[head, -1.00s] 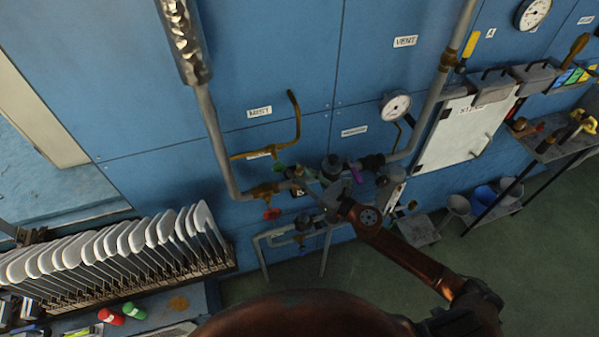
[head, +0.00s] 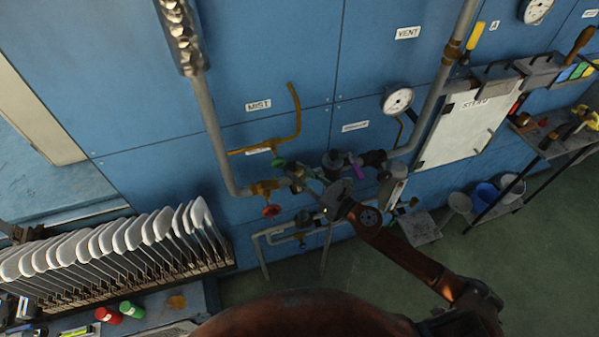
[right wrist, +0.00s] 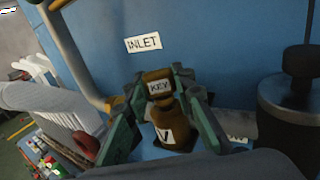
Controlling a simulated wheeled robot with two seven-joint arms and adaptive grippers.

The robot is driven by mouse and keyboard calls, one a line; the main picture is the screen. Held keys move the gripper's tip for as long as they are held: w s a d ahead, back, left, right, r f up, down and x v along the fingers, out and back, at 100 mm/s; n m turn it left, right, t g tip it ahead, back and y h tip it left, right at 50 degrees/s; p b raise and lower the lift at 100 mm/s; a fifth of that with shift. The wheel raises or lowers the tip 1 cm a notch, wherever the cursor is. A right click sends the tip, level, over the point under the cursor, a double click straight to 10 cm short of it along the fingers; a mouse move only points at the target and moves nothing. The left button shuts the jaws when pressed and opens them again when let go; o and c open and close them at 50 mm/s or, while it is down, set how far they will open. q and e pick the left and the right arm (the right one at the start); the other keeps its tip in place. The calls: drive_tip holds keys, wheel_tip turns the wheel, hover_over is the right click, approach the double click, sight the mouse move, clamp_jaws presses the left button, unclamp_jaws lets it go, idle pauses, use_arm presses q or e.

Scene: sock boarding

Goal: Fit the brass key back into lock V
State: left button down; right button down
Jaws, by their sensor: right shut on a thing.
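In the right wrist view, the brass key (right wrist: 159,87) with its "KEY" tag sits between the green fingers of my right gripper (right wrist: 160,78), which is shut on it. The brass lock V (right wrist: 164,132), marked with a white "V" plate, is directly below the key in the picture and in line with it. The two look touching, but I cannot tell how deep the key sits. In the head view, my right gripper (head: 318,192) is at the pipework low on the blue wall; the key is too small to make out there. My left gripper is not in view.
Near the gripper are a red handwheel (head: 271,211), a purple handle (head: 358,170) and grey pipes (head: 217,130). In the right wrist view, a dark cylinder (right wrist: 290,115) stands close at right. A rack of white boards (head: 110,245) is at lower left. The floor (head: 490,270) at lower right is partly clear.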

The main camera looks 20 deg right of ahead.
drive_tip(key=shift+f+b, duration=0.4)
drive_tip(key=shift+f, duration=0.05)
drive_tip(key=c, duration=1.5)
unclamp_jaws()
drive_tip(key=shift+c, duration=0.2)
drive_tip(key=v, duration=1.2)
